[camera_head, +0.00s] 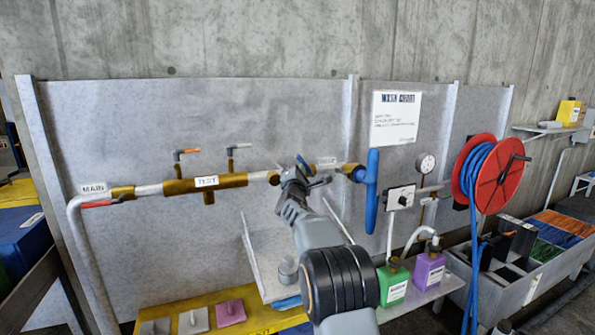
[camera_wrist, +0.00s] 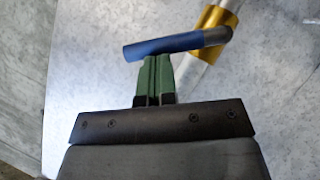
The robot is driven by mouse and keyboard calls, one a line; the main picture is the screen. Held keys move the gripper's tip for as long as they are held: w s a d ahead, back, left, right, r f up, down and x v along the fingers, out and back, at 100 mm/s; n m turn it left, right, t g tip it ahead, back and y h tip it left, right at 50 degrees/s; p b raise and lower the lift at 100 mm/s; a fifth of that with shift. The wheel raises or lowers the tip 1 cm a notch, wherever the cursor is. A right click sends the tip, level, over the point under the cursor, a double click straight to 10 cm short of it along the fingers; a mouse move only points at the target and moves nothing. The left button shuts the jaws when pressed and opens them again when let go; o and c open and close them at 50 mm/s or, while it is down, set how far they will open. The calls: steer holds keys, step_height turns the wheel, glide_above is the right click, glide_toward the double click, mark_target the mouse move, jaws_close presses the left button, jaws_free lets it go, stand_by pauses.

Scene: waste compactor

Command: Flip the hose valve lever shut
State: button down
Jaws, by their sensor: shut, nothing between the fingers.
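The hose valve lever has a blue grip (camera_wrist: 165,45) and a grey metal end beside a brass fitting (camera_wrist: 218,25) in the wrist view. The lever sits at an angle across the pale pipe. In the head view, a bit of the blue grip (camera_head: 319,182) shows beside my gripper (camera_head: 303,168), which hides most of the valve. In the wrist view, the green fingers of my gripper (camera_wrist: 155,60) are pressed together with nothing between them. Their tips are right at the lever's blue grip; I cannot tell whether they touch.
Left on the pipe are a red main lever (camera_head: 100,203), an orange-tipped lever (camera_head: 187,152) and a grey-tipped lever (camera_head: 238,147). A grey panel (camera_head: 290,115) is close behind.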

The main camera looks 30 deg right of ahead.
mark_target(299, 158)
steer(key=r+m+p, duration=0.1)
steer(key=p, duration=0.1)
steer(key=r+m+g+p, duration=0.1)
steer(key=p, duration=0.1)
steer(key=shift+d+r, duration=0.3)
steer(key=d+m+g+p, duration=0.1)
steer(key=p, duration=0.2)
steer(key=d+m+p, duration=0.1)
steer(key=p, duration=0.3)
steer(key=shift+s+d+r+g+p, duration=0.1)
steer(key=shift+r+g+p, duration=0.2)
steer(key=shift+g, duration=0.1)
steer(key=shift+d+r+m+p, duration=0.1)
steer(key=shift+d+m+p, duration=0.1)
steer(key=shift+m+p, duration=0.15)
steer(key=a+p, duration=0.2)
steer(key=a, duration=0.2)
steer(key=shift+s, duration=0.2)
steer(key=r+b+v, duration=0.1)
steer(key=b+v, duration=0.2)
steer(key=v, duration=0.7)
steer(key=shift+f, duration=0.15)
